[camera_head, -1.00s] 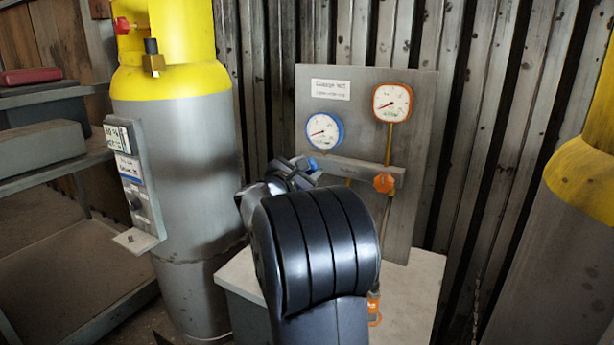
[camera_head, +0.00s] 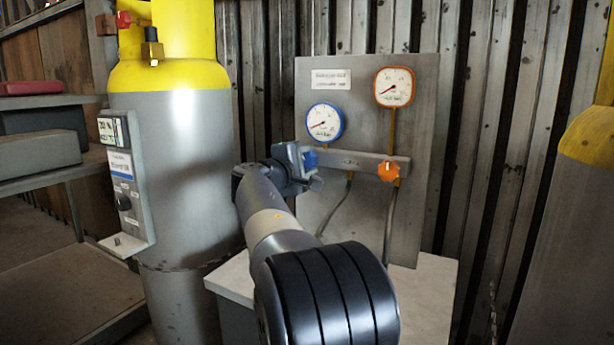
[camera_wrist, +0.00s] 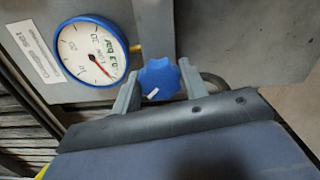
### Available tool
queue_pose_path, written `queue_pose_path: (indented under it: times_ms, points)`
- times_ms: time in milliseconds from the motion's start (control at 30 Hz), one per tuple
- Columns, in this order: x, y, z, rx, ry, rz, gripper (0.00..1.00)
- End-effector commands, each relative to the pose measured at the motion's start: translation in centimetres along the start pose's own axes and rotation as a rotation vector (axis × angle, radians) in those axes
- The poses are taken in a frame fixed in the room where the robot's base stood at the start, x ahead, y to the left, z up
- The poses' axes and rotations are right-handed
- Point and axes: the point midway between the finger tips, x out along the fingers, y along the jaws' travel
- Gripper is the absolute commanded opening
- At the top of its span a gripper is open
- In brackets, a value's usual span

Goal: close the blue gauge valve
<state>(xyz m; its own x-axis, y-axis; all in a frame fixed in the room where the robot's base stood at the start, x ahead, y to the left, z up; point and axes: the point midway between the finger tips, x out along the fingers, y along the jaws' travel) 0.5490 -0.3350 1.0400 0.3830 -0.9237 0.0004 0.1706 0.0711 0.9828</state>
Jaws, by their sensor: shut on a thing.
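The blue valve knob (camera_wrist: 159,79) is between the two fingers of my gripper (camera_wrist: 158,85) in the wrist view, with a white mark on its face. My gripper is shut on it. In the head view my gripper (camera_head: 309,162) is at the left end of the manifold bar, and a bit of the blue knob (camera_head: 310,161) shows there. The blue-rimmed gauge (camera_head: 325,122) is just above the knob. It also shows in the wrist view (camera_wrist: 92,50), its red needle toward the low end of the dial.
An orange knob (camera_head: 388,171) and orange-rimmed gauge (camera_head: 394,87) sit to the right on the same grey panel (camera_head: 430,140). A grey and yellow cylinder (camera_head: 185,190) stands close at left. A pale bench top (camera_head: 425,290) lies below the panel.

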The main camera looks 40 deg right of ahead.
Motion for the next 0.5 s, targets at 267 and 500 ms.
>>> queue_pose_path:
  times_ms: [267, 500]
  points:
    - [0.01, -0.62, -0.12, 0.265, 0.000, -0.001, 0.19]
    - [0.02, -0.57, -0.10, 0.480, -0.002, -0.001, 0.19]
